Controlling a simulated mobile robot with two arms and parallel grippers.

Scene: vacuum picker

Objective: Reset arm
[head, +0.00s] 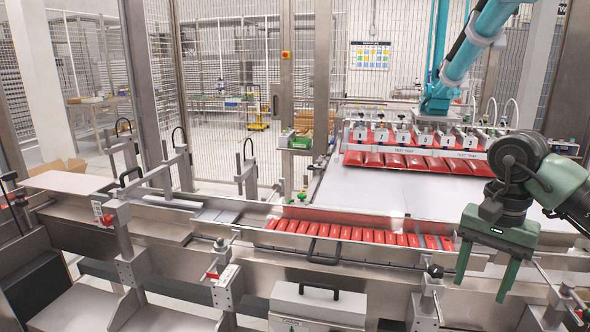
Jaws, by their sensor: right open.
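My right gripper (487,272) hangs at the right of the head view, its two green fingers pointing down and apart, with nothing between them. It is in front of the right end of the row of red packs (352,233) that lies in the conveyor channel. My right arm comes in from the right edge. My left gripper is not in view. A teal robot arm (470,48) at the back carries a vacuum picker head (425,133) above several red pouches (395,160), which appear to hang under it or lie just below it; I cannot tell which.
A metal guard rail (300,258) with clamps and black handles runs across the front. A white box (318,303) with a handle stands at the front middle. A wire mesh fence (235,90) and steel posts stand behind. The white surface (375,195) under the picker is clear.

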